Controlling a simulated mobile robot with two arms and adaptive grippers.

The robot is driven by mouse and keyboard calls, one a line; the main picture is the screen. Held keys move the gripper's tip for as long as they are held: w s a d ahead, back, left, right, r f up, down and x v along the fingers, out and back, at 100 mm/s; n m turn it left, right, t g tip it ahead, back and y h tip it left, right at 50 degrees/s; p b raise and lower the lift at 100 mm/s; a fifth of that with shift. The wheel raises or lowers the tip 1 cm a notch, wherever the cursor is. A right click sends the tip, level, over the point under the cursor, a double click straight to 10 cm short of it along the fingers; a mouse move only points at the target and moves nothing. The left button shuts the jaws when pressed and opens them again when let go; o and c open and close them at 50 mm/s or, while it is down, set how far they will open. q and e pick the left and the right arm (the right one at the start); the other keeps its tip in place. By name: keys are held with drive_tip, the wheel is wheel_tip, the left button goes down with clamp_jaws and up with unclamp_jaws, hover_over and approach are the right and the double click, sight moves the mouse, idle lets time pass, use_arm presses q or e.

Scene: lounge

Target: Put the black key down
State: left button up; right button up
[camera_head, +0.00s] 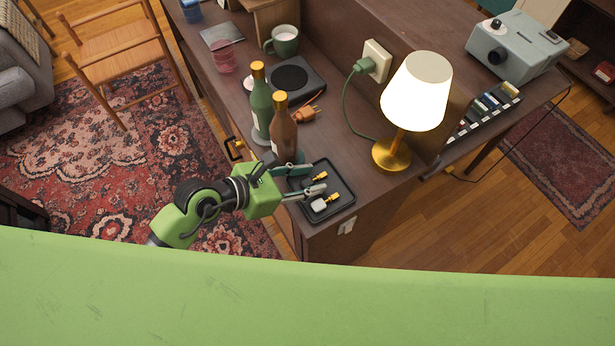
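My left gripper (317,178) reaches in from the left over a small black tray (345,207) near the desk's front corner. Its two fingers are spread apart. The black key (320,176) shows between the fingers, with a gold end and a dark head partly hidden against the tray. It appears to lie in the tray, apart from the fingers. A second key (319,206) with a pale head and gold end lies in the tray, nearer the front. My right gripper is not in view.
A brown bottle (283,132) and a green bottle (262,105) stand close behind the gripper. A lit lamp (415,92) with a brass base stands right of the tray.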

use_arm(q)
drive_tip(key=r+b+v, duration=0.1)
drive_tip(key=v, duration=1.1)
drive_tip(key=shift+b, duration=0.35)
